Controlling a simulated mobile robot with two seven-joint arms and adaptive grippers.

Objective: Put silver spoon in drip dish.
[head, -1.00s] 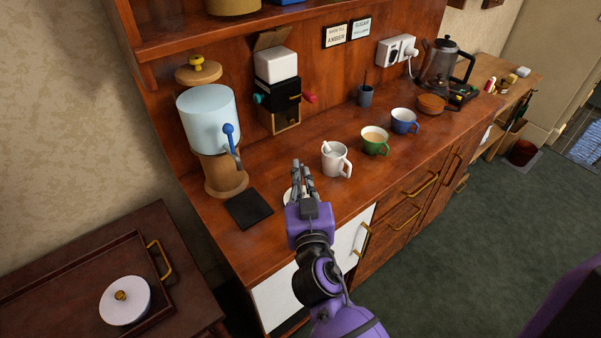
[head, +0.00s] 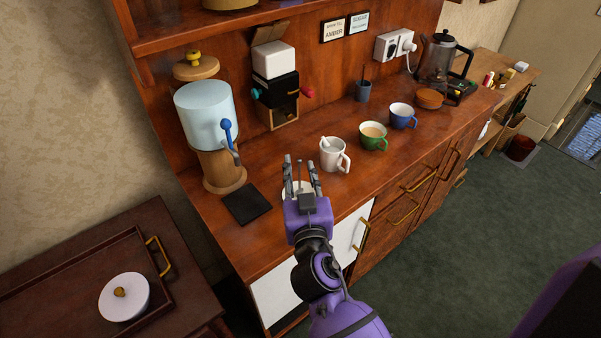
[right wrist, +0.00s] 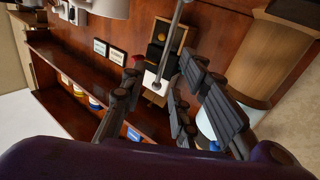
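My right gripper (head: 302,172) is over the near edge of the counter, its fingers spread apart. The silver spoon (head: 299,170) shows as a thin upright rod between the fingers. In the right wrist view the spoon (right wrist: 173,42) runs down from the top edge to a rounded end between the open fingers (right wrist: 160,82), with gaps on both sides. The pale drip dish (head: 307,186) lies under the gripper, mostly hidden by it. The spoon's lower end is hidden, so I cannot tell exactly how it rests. My left gripper is not in view.
A white mug (head: 335,156) with a pale stick-like thing in it stands just right of the gripper. A green cup (head: 373,137) and blue cup (head: 403,116) stand beyond. A black mat (head: 246,204) and the grinder (head: 205,120) are at left. Counter between them is clear.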

